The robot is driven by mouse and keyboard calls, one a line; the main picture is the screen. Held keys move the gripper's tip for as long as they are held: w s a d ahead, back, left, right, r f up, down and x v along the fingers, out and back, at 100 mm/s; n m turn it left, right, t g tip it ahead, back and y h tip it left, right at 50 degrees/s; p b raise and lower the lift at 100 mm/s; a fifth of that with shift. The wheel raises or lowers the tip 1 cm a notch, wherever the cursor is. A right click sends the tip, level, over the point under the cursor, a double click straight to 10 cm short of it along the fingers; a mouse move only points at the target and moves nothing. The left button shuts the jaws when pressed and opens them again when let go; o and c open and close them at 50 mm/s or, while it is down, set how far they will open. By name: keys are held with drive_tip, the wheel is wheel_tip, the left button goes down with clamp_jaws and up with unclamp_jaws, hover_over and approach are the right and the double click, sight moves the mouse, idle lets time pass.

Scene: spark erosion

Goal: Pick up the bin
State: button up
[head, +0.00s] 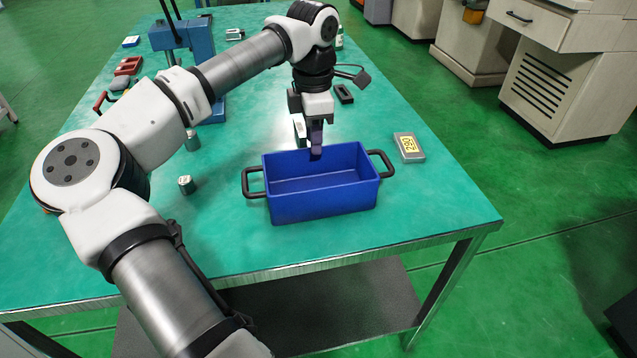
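The bin (325,199) is a blue, open-topped rectangular box with a black handle at each short end. It stands upright on the green table, near the front edge, and looks empty. My gripper (308,140) points down at the bin's back wall, left of the wall's middle. Its two fingers show apart, with a gap between them. The nearer finger looks purple and its tip overlaps the inside of the bin in the picture. The other finger is whitish and its tip is near the back rim. Whether either finger touches the wall is unclear.
A grey box with a yellow label (409,147) lies right of the bin. Small grey-green cylinders (186,184) stand to its left. A dark device (343,93) lies behind my gripper. A blue machine stand (188,40) is at the back left. The table's front right is clear.

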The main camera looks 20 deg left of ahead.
sight(313, 175)
drive_tip(key=f, duration=0.5)
drive_tip(key=shift+s, duration=0.4)
drive_tip(key=shift+r, duration=0.1)
clamp_jaws()
